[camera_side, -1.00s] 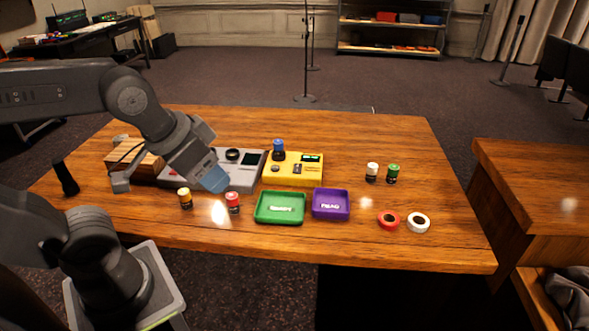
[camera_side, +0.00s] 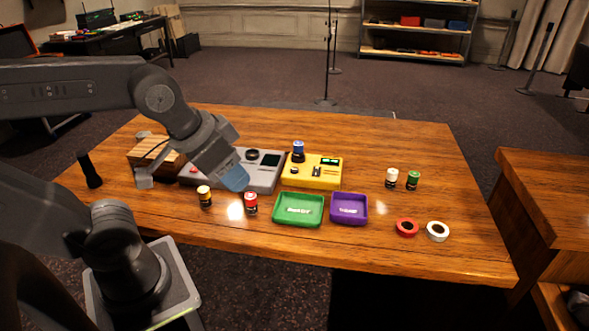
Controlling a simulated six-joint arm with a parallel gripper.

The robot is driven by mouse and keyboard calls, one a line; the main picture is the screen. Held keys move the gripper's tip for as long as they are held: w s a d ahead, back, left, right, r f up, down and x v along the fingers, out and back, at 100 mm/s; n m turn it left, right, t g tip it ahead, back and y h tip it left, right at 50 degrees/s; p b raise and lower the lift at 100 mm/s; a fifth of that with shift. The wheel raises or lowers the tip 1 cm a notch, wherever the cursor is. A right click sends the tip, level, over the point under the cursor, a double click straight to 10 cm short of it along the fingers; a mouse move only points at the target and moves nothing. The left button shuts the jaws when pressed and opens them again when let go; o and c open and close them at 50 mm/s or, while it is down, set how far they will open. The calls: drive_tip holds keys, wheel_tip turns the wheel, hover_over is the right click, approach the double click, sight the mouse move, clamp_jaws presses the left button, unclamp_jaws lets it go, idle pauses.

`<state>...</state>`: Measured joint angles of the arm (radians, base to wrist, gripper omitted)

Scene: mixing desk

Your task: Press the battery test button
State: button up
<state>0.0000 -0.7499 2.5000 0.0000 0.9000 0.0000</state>
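A yellow box (camera_side: 298,182), apparently the battery tester, sits mid-table with a lit green display (camera_side: 330,161) and small dark controls (camera_side: 317,171) on top. A blue battery (camera_side: 298,151) stands upright at its back left. I cannot tell which control is the test button. My gripper (camera_side: 237,180), with a pale blue end, points down and right over the front of the grey console (camera_side: 263,180), left of the yellow box and apart from it. Its fingers are not distinct, and nothing shows held in it.
Yellow (camera_side: 205,196) and red (camera_side: 251,203) batteries stand below my gripper. Green (camera_side: 298,209) and purple (camera_side: 349,208) trays lie in front of the box. White (camera_side: 392,178) and green (camera_side: 412,180) batteries and two tape rolls (camera_side: 406,227) are at the right. A wooden block (camera_side: 143,153) is left.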

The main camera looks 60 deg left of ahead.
clamp_jaws()
idle(1.4)
